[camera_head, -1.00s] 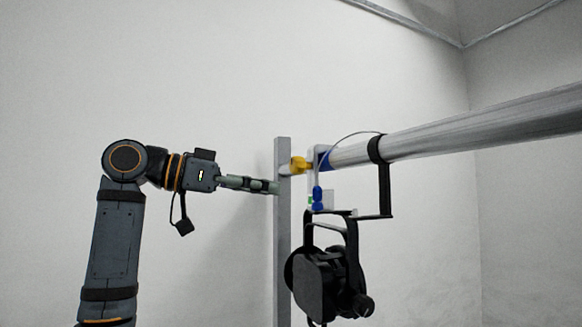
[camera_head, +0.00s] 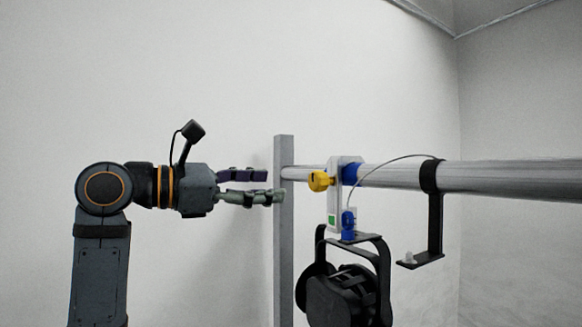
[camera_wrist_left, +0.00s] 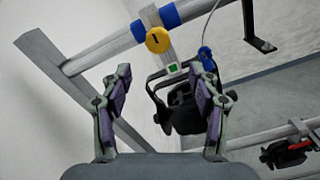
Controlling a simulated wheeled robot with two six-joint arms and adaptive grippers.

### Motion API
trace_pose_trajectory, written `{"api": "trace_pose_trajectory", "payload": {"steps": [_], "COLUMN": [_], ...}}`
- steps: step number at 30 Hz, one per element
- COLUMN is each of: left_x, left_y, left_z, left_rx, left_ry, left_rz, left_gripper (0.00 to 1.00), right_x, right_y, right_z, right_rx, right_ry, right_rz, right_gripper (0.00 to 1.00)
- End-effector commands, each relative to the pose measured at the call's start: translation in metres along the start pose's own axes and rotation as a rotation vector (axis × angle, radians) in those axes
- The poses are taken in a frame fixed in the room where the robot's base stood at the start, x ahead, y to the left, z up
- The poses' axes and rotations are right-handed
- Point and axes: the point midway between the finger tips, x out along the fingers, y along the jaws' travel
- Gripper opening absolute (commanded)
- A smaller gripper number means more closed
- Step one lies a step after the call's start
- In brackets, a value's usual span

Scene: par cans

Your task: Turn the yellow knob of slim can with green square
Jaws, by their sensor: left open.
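The yellow knob (camera_head: 319,181) sticks out to the left from the pale clamp (camera_head: 335,200) on the grey pipe. A green square (camera_head: 332,219) is on the lower part of that clamp, and a black can (camera_head: 345,297) hangs below it. My left gripper (camera_head: 268,187) is open and empty, left of the knob, near the upright post. In the left wrist view the knob (camera_wrist_left: 158,40) is ahead, above and between the spread fingers of the gripper (camera_wrist_left: 165,85), and the green square (camera_wrist_left: 173,66) shows just below it. My right gripper is not in view.
The grey upright post (camera_head: 284,235) stands between my left gripper and the knob in the head view. A blue part (camera_head: 348,222) joins the can's yoke to the clamp. A black bracket (camera_head: 435,215) hangs to the right. Another pipe with a red-marked fixture (camera_wrist_left: 288,150) shows lower right.

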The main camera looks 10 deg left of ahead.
Motion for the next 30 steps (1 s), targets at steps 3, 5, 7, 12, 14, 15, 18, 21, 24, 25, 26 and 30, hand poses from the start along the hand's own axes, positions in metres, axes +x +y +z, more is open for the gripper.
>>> {"api": "trace_pose_trajectory", "payload": {"steps": [3,5,7,12,14,15,18,21,24,25,26,30], "left_x": [0.001,0.001,0.002,0.013,0.023,0.032,0.054,0.075,0.091,0.095,0.098,0.106], "left_y": [-0.002,-0.003,-0.003,-0.002,-0.002,-0.002,-0.002,-0.001,-0.001,-0.001,-0.001,-0.002], "left_z": [0.005,0.005,0.005,0.008,0.01,0.011,0.012,0.011,0.01,0.01,0.009,0.007], "left_rx": [-0.162,-0.199,-0.214,-0.218,-0.217,-0.219,-0.218,-0.218,-0.217,-0.216,-0.215,-0.212], "left_ry": [-0.009,-0.011,-0.012,-0.013,-0.014,-0.014,-0.015,-0.013,-0.013,-0.013,-0.013,-0.012], "left_rz": [0.002,0.002,0.002,-0.002,-0.004,-0.005,-0.004,-0.003,-0.001,-0.001,0.0,0.001], "left_gripper": [0.61,0.61,0.61,0.61,0.61,0.61,0.61,0.61,0.61,0.61,0.61,0.61], "right_x": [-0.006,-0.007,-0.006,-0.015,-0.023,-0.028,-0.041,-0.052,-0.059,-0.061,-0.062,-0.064], "right_y": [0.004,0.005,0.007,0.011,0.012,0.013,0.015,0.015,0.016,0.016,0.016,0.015], "right_z": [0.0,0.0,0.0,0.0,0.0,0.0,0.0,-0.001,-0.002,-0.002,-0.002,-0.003], "right_rx": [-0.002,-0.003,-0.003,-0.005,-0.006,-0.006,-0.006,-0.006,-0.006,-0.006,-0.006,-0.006], "right_ry": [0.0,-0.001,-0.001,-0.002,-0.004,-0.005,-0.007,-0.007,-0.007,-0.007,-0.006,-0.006], "right_rz": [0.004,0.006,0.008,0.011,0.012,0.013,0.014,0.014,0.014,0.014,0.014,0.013], "right_gripper": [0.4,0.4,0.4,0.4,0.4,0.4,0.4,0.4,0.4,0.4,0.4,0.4]}}
